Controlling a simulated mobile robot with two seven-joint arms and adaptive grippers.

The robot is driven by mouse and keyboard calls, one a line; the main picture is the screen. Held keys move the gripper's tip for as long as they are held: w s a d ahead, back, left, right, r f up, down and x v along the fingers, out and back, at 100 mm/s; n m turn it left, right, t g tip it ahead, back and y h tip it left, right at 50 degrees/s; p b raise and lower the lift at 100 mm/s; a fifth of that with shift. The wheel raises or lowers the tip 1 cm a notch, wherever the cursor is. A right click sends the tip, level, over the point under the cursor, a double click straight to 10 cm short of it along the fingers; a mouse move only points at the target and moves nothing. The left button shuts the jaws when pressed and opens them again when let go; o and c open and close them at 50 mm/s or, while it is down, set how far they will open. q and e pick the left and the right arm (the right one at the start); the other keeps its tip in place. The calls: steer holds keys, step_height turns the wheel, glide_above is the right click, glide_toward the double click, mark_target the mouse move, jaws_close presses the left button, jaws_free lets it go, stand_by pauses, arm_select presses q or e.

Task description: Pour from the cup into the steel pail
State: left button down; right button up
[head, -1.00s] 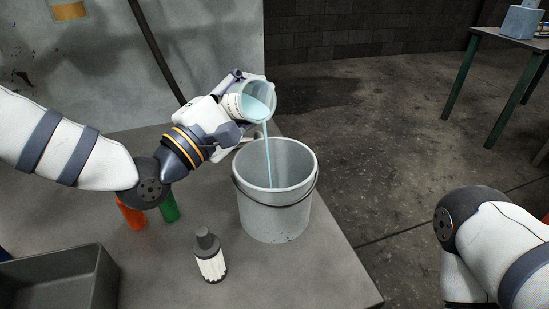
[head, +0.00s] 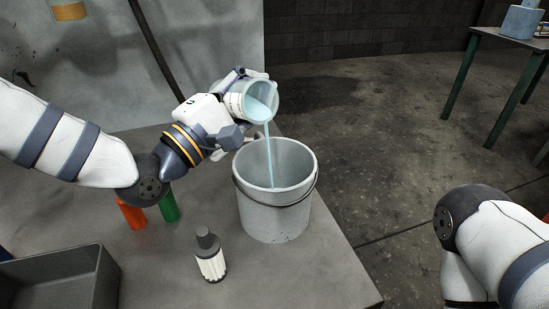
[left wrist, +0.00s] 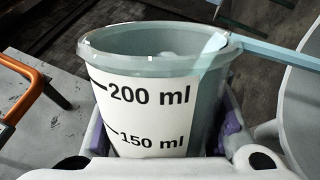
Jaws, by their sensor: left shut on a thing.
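The cup (head: 262,101) is clear with a white measuring label, and it is tipped to the right above the steel pail. My left gripper (head: 244,92) is shut on the cup. A pale blue stream runs from the cup's lip down into the steel pail (head: 275,212), which stands upright near the table's right edge with its wire handle down. In the left wrist view the cup (left wrist: 150,100) fills the middle, with marks at 150 and 200 ml, and the stream leaves its rim at the right. My right gripper is out of view.
A white ribbed bottle with a grey cap (head: 210,255) stands in front of the pail. Orange (head: 132,214) and green (head: 169,207) cylinders stand behind it, below my left arm. A grey bin (head: 62,285) is at the front left. A green-legged table (head: 510,43) stands far right.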

arm_select(q)
steer(key=shift+s+d+r+m+g+h, duration=0.3)
steer(key=shift+s+d+m, duration=0.1)
steer(key=shift+m, duration=0.5)
steer(key=shift+s+d+f+m+g+h, duration=0.1)
steer(key=shift+f+m+g+h, duration=0.1)
steer(key=shift+m, duration=0.35)
steer(key=shift+s+d+f+m+g+h, duration=0.1)
steer(key=shift+f+m, duration=0.05)
steer(key=shift+m, duration=0.4)
stand_by(0.3)
steer(key=shift+s+d+r+m, duration=0.15)
steer(key=shift+r+m, duration=0.1)
steer(key=shift+m, duration=0.45)
